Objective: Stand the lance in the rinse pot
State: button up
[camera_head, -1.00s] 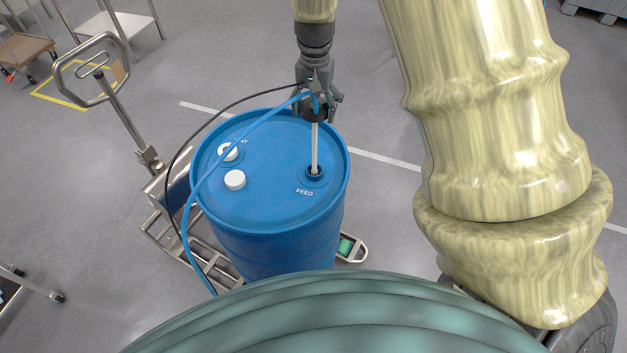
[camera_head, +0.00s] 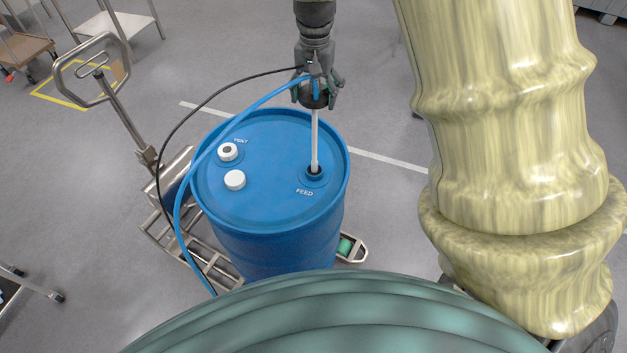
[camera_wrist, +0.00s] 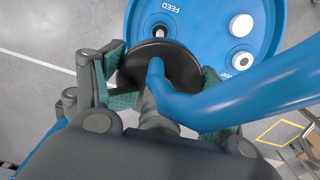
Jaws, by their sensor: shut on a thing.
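The lance (camera_head: 315,145) is a pale upright tube with a dark round head at its top. Its lower end is inside the opening marked FEED on the blue drum (camera_head: 260,203). My gripper (camera_head: 317,92) is shut on the lance's head, above the drum top. The wrist view shows the fingers (camera_wrist: 160,75) on both sides of the black disc-shaped head, with a thick blue hose (camera_wrist: 255,98) rising from it. How deep the lance reaches inside the drum is hidden. I see no rinse pot in these views.
A blue hose (camera_head: 228,132) and a black cable (camera_head: 205,103) loop from the lance head down the drum's left side. White caps (camera_head: 235,180) sit on the drum top near VENT. The drum stands on a steel pallet truck (camera_head: 118,107).

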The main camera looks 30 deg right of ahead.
jog(key=shift+r, duration=1.8)
